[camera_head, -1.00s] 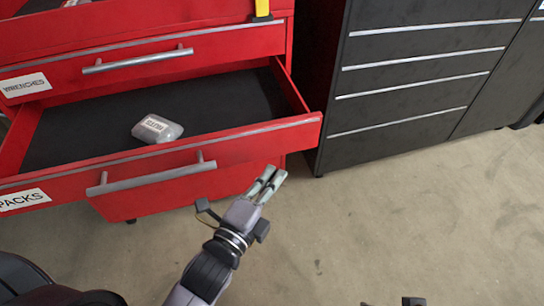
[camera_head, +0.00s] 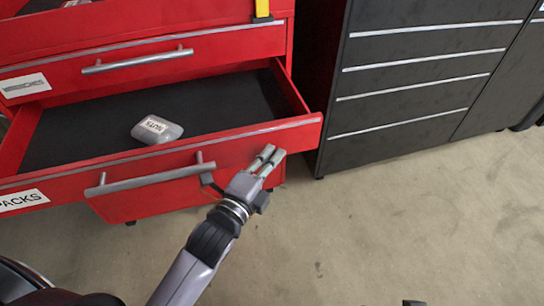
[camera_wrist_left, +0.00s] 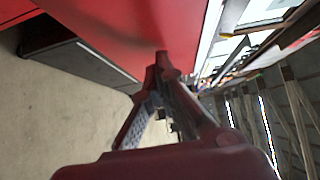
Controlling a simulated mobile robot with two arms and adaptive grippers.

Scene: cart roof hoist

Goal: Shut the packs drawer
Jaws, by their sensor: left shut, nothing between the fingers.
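The packs drawer (camera_head: 242,150) of the red cart stands pulled out, with a grey bar handle (camera_head: 150,177) and a PACKS label (camera_head: 22,200) on its front. A grey pack (camera_head: 157,129) with a white label lies inside it on the dark liner. My left gripper (camera_head: 268,158) is shut and empty at the right part of the drawer front, to the right of the handle. Its fingertips overlap the drawer front in the head view; whether they touch it I cannot tell. In the left wrist view the fingers (camera_wrist_left: 162,65) point at a red surface. My right gripper is not clearly visible.
The wrenches drawer (camera_head: 200,62) above is shut. A dark grey cabinet (camera_head: 420,80) stands just right of the cart. Something yellow (camera_head: 262,8) stands on the cart's upper edge. The concrete floor (camera_head: 400,220) in front is clear.

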